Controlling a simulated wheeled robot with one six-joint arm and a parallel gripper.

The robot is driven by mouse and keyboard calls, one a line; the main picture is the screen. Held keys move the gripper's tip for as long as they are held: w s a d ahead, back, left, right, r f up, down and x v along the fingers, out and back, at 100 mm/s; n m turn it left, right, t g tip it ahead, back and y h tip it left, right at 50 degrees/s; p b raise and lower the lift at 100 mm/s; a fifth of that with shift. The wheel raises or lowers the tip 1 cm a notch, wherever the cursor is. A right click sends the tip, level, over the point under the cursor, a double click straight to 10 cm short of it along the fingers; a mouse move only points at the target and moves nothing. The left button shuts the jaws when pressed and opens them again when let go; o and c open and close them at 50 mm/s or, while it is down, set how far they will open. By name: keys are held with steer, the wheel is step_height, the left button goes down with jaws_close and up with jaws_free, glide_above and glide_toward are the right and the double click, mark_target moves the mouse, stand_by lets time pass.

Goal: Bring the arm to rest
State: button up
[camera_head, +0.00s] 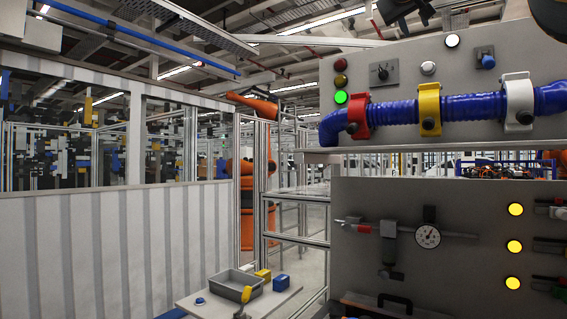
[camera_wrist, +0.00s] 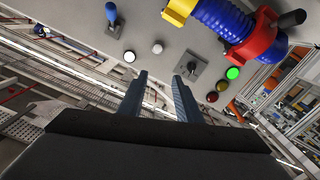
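My gripper (camera_wrist: 160,88) shows in the wrist view with its two dark fingers apart and nothing between them. It points toward the grey upper panel (camera_wrist: 145,22), which appears turned over in this view. The fingers look apart from the panel, but the exact distance is hard to tell. In the head view, dark parts of my arm cut into the top right, above the upper panel (camera_head: 300,98). The rest of the arm is outside the frame.
A blue hose (camera_head: 395,114) with red, yellow and white clamps runs along the upper panel. Below, a lower panel (camera_head: 365,270) carries a gauge (camera_head: 428,237) and lit yellow lamps. A low table (camera_head: 200,306) holds a grey bin (camera_head: 236,285). A corrugated wall (camera_head: 100,245) stands left.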

steer(key=w+a+f+n+g+y, duration=0.15)
steer(key=w+f, duration=0.25)
steer(key=f, duration=0.8)
steer(key=w+a+f+n+g+y, duration=0.15)
steer(key=w+f, duration=0.25)
steer(key=f, duration=0.8)
steer(key=s+a+f+g+y+b, duration=0.1)
steer(key=a+f+y, duration=0.1)
steer(key=f, duration=0.9)
steer(key=s+a+f+g+y+b, duration=0.1)
steer(key=a+f+g, duration=0.15)
steer(key=f, duration=0.85)
steer(key=s+a+f+g+y, duration=0.1)
steer(key=s+a+f+g, duration=0.1)
steer(key=s+f, duration=0.8)
steer(key=s+a+f+g+y, duration=0.2)
steer(key=s+a+f, duration=0.1)
steer(key=f, duration=1.3)
steer(key=s+a+f+g+b, duration=0.1)
steer(key=s+a+f+g, duration=0.1)
steer(key=s+f, duration=1.3)
steer(key=s+g, duration=0.1)
steer(key=s, duration=0.2)
steer(key=shift+s+a+f+y, duration=0.15)
steer(key=shift+s+a+y, duration=0.05)
steer(key=shift+s+y, duration=0.2)
